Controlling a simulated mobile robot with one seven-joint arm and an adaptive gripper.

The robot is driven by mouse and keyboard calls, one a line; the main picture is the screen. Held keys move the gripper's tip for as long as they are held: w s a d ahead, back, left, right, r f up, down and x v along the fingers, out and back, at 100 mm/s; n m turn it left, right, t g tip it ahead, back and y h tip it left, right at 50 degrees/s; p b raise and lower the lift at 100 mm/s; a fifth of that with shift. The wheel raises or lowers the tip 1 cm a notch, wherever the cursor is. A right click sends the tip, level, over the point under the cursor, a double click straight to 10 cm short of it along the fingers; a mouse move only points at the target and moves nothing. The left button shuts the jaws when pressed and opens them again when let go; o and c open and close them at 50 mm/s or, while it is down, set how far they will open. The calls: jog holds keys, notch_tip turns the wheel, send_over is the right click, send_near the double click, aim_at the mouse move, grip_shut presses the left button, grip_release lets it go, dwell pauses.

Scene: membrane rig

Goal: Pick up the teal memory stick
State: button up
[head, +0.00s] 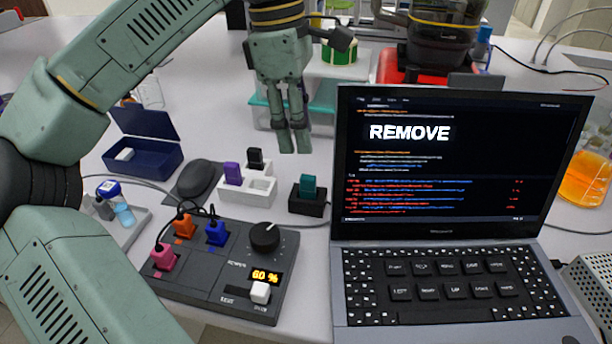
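The teal memory stick (308,186) stands upright in a small black dock (307,203), just left of the laptop. Its upper part shows; its lower end is hidden in the dock. My gripper (294,149) points down above and slightly left of the stick in the picture, apart from it. Its two fingers have a narrow gap between them, and nothing shows in it. The laptop (440,160) screen reads "REMOVE".
A white holder (262,190) with a purple stick (232,173) and a black stick (255,159) stands left of the dock. In front lies a control box (215,270) with coloured plugs, cables and a knob. A mouse (199,180) and open blue box (143,160) are further left.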

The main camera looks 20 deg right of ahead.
aim_at(308, 177)
jog(key=f, duration=0.4)
jog(key=shift+s+d, duration=0.2)
jog(key=shift+s, duration=0.15)
jog(key=shift+s+d+f+p, duration=0.15)
jog(key=shift+f+p, duration=0.45)
jog(key=shift+f, duration=0.85)
jog(key=shift+s+d+f+p, duration=0.1)
jog(key=shift+d+f+p, duration=0.3)
jog(key=shift+f, duration=1)
jog(key=shift+a, duration=0.15)
jog(key=shift+c, duration=0.6)
grip_shut()
